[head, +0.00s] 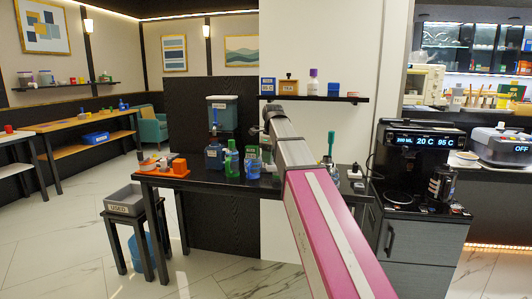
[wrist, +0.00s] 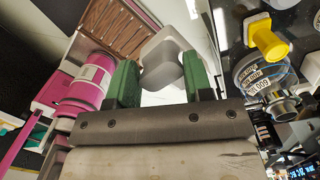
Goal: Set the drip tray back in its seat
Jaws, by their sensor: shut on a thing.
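In the wrist view, my gripper (wrist: 163,78) has its two green fingers on either side of a light grey, rounded piece (wrist: 165,52). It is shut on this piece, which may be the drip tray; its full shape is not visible. In the head view, my arm reaches over the dark table, and its far end (head: 268,112) is near the water dispenser (head: 222,108). The held piece cannot be made out there. The coffee machine (head: 420,150) stands at the right. I cannot make out the drip tray's seat.
A grey bin (head: 125,200) sits on a low stand at the left. A shelf (head: 315,98) holds boxes above.

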